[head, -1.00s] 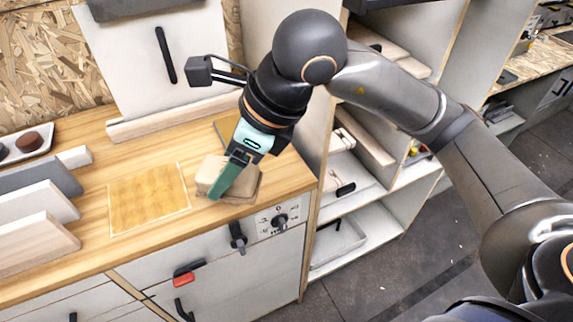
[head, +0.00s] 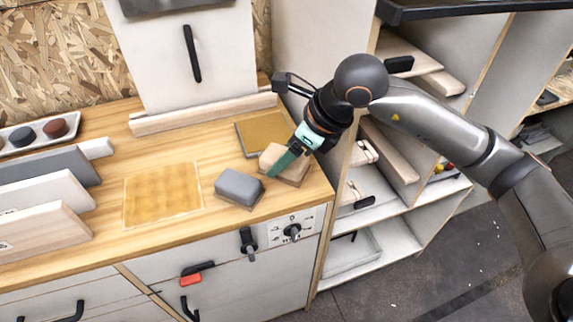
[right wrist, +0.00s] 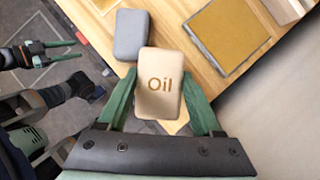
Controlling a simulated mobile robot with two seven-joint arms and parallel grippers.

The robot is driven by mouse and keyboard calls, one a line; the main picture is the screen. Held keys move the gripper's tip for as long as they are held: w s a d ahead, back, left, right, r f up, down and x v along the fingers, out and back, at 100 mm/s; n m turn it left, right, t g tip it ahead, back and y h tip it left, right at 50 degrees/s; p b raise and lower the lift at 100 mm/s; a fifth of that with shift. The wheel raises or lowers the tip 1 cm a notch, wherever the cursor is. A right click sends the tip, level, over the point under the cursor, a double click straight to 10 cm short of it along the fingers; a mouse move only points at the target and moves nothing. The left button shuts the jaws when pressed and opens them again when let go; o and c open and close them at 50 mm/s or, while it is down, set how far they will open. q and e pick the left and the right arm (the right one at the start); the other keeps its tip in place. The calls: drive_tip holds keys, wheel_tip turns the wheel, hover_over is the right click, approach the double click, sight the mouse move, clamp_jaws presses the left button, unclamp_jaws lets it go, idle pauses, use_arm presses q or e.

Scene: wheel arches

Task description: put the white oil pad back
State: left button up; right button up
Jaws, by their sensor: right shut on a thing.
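The pale cream oil pad (head: 273,156) is in my right gripper (head: 283,163), near the front right corner of the wooden bench top. In the right wrist view the pad (right wrist: 160,84), marked "Oil", sits between the two green fingers (right wrist: 160,100), which are shut on it. A tan-brown part shows beneath it in the head view; I cannot tell whether the pad touches the bench. My left gripper (right wrist: 62,51) shows only in the right wrist view, at the upper left, with its fingers apart and empty.
A grey pad (head: 239,186) lies just left of the held pad. A mustard square (head: 262,128) lies behind it, and a framed yellow square (head: 162,194) farther left. Boards (head: 40,190) stand at the left. Shelves (head: 395,245) are at the right, past the bench edge.

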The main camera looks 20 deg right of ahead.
drive_tip(key=shift+w+d+f, duration=0.2)
drive_tip(key=shift+w+f, duration=0.2)
drive_tip(key=shift+f, duration=0.15)
drive_tip(key=shift+w+d+f, duration=0.15)
drive_tip(key=shift+w+f, duration=0.25)
drive_tip(key=shift+f, duration=0.1)
wheel_tip(320, 180, down, 3)
drive_tip(key=shift+w+d+f+p, duration=0.1)
drive_tip(key=shift+w+d+p, duration=0.05)
drive_tip(key=shift+p, duration=0.15)
drive_tip(key=shift+f, duration=0.15)
drive_tip(key=shift+f+b, duration=0.2)
drive_tip(key=shift+b, duration=0.1)
drive_tip(key=o, duration=1.2)
drive_tip(key=shift+r, duration=0.1)
drive_tip(key=shift+r+p, duration=0.35)
drive_tip(key=v, duration=1.1)
drive_tip(key=shift+s+r, duration=0.2)
